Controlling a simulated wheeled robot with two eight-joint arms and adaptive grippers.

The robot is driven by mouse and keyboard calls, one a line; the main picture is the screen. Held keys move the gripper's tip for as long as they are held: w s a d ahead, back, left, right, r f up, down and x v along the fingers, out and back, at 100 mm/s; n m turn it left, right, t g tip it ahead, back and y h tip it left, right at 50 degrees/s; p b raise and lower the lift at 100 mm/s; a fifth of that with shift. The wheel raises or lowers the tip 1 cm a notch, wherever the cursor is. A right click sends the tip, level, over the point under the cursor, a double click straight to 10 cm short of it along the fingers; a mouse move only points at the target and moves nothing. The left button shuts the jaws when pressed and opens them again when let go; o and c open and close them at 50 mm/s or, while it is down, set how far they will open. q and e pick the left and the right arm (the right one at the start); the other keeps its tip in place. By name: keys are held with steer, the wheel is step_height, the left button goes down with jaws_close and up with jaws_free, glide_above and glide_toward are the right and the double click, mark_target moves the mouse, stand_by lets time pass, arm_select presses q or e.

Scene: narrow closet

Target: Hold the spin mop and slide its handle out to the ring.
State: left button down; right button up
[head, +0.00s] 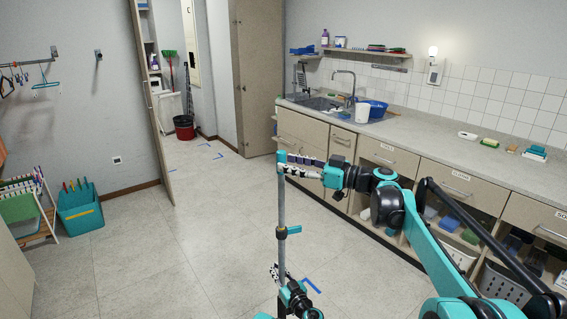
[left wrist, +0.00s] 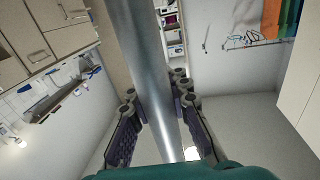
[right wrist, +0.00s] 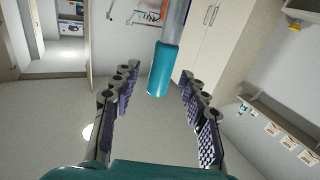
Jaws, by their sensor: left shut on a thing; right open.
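The spin mop's grey pole (head: 281,203) stands about upright in the head view, with a teal grip at its top (head: 281,157). The mop head is hidden or out of view. I cannot make out the ring.
A counter with a sink (head: 330,104) and drawers runs along the right. A teal bin (head: 80,210) and a rack (head: 28,205) stand at the left. The floor left of the pole is clear.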

steer(key=v, duration=0.9)
steer(key=shift+w, duration=0.1)
arm_select(q)
steer(key=c, duration=1.3)
jaws_free()
steer(key=shift+c, duration=0.2)
